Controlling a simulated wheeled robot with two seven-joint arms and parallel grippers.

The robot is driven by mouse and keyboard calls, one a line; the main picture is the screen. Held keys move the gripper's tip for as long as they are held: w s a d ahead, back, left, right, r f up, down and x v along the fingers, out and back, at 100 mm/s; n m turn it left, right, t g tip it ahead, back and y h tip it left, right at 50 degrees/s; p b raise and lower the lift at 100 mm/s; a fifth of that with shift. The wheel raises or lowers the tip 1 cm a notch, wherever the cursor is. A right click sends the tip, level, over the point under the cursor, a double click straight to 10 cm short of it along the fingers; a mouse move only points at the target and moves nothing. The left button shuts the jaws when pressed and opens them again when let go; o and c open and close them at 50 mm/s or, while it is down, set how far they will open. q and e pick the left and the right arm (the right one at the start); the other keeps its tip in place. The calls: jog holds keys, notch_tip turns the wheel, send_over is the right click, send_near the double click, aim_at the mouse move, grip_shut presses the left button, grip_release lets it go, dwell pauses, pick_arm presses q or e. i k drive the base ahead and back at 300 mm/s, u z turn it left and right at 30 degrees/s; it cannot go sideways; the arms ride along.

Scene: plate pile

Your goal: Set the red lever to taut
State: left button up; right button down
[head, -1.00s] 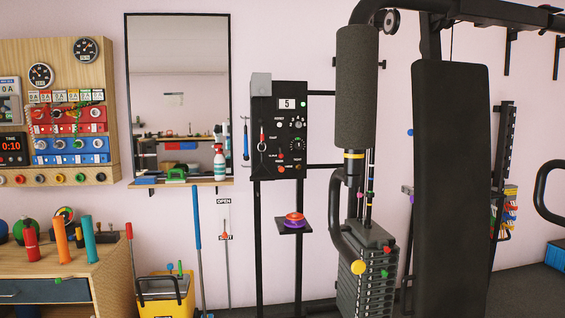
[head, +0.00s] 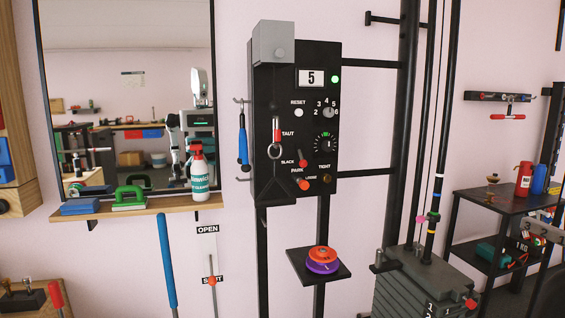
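A black control panel (head: 262,100) stands right of the mirror, with a display reading 5 and a lit green lamp (head: 335,79). A red lever knob (head: 303,162) sits low on it, level with the lower label, which looks like SLACK; the TAUT label (head: 288,133) is above. It is small, so its exact setting is hard to tell. A red-topped piece with a metal ring (head: 274,152) hangs left of TAUT. Neither of my grippers is in view.
A small black shelf (head: 318,275) with red and purple discs sticks out below the panel. A wooden ledge (head: 150,208) holds a spray bottle (head: 199,170). A weight stack (head: 425,285) and dark posts stand to the right. An OPEN/SHUT slider (head: 212,281) is on the wall.

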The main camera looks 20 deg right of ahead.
aim_at(303, 164)
jog(key=i, duration=1.5)
jog(key=z, duration=0.45)
